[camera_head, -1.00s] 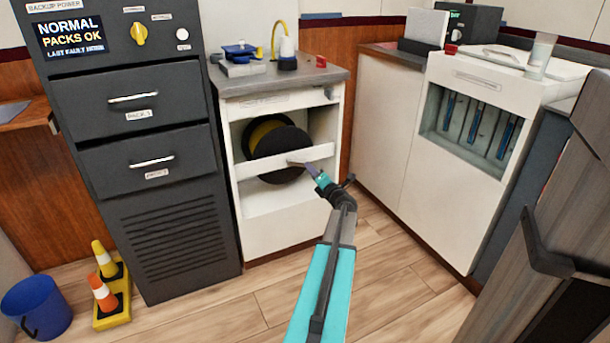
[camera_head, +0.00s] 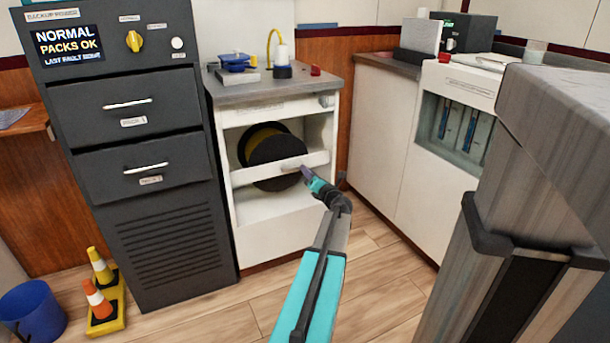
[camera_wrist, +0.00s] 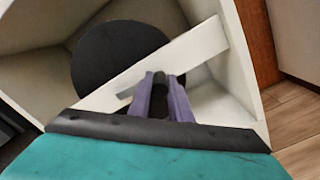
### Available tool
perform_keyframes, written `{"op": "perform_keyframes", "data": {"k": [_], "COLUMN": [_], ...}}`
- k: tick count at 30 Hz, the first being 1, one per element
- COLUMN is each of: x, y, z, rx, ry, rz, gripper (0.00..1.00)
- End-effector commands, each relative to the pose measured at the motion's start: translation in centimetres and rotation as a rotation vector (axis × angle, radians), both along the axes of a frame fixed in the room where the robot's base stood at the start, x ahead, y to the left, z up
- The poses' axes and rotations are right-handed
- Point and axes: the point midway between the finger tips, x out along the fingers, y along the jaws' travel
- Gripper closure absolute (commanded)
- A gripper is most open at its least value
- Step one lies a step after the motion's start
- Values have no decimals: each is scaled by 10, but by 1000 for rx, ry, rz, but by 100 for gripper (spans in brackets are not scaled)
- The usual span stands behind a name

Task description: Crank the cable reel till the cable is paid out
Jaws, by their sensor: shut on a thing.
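The cable reel (camera_head: 275,150) sits inside a white open-fronted cabinet, with a large black disc in front and yellow behind it. A white bar (camera_head: 245,177) crosses in front of the reel's lower part. The disc (camera_wrist: 115,60) and bar (camera_wrist: 205,48) also show in the wrist view. My gripper (camera_head: 304,171) is at the right part of the bar, in front of the disc's lower right edge. In the wrist view, its purple fingers (camera_wrist: 160,88) are shut around a small greyish piece, apparently the crank handle (camera_wrist: 160,77). The fingers hide most of it.
A dark cabinet with drawers (camera_head: 125,105) stands left of the reel cabinet. A white cabinet (camera_head: 385,130) stands to its right. Cones on a yellow base (camera_head: 105,305) and a blue bucket (camera_head: 32,308) are at lower left. The wood floor in front is clear.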

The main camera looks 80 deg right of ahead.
Motion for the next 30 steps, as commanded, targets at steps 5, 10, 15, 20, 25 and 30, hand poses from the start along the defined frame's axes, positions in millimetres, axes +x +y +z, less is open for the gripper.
{"op": "perform_keyframes", "data": {"k": [5,10,15,20,25,30], "x": [0,-2,-5,-7,-9,-14], "y": [-1,-3,-4,-4,-3,3], "z": [1,1,1,1,1,2], "rx": [-3,-3,-2,-2,-2,-1], "ry": [2,2,1,0,0,0], "rz": [4,3,-1,-4,-6,-7], "gripper": [100,100,63,63,63,63]}}
